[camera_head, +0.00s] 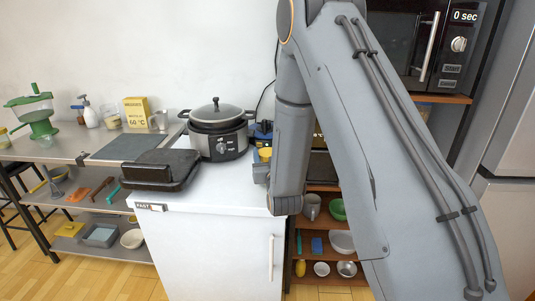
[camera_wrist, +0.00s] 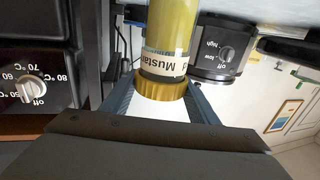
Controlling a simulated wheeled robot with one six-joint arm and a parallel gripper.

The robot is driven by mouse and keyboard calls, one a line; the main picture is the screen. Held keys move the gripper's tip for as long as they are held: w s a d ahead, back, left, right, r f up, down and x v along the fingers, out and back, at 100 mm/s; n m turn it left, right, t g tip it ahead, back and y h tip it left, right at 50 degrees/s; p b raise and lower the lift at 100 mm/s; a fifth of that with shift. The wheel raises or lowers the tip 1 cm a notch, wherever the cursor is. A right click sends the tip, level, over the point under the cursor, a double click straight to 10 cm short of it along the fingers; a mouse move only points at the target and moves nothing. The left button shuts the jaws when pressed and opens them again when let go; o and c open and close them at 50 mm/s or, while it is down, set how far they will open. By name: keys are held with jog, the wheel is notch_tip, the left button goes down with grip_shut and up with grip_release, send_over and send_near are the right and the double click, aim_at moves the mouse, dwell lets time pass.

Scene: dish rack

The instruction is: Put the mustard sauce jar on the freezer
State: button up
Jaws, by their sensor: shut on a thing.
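The mustard sauce jar (camera_wrist: 170,35) is a yellow jar with a gold lid and a "Mustard" label, seen upside down in the wrist view. My gripper (camera_wrist: 160,92) is shut on it at the lid end, one finger on each side. In the head view my gripper (camera_head: 262,170) is beside the right edge of the freezer's top, partly hidden by my arm; only a small yellow part shows there. The freezer (camera_head: 215,255) is a white cabinet with a vertical handle. I cannot tell whether the jar touches any surface.
A black grill (camera_head: 160,170) and a slow cooker (camera_head: 218,130) stand on the freezer. Its front right top is bare. A shelf (camera_head: 328,187) with bowls stands to the right, below a microwave (camera_head: 420,45). A metal table (camera_head: 55,147) with kitchen items is at left.

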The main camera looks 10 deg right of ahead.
jog(key=shift+f, duration=0.25)
jog(key=o, duration=1.4)
jog(key=shift+c, duration=0.2)
jog(key=shift+s, duration=0.1)
jog(key=s+b, duration=0.2)
jog(key=s, duration=0.5)
jog(key=shift+s+a, duration=0.3)
jog(key=shift+c, duration=0.2)
grip_shut()
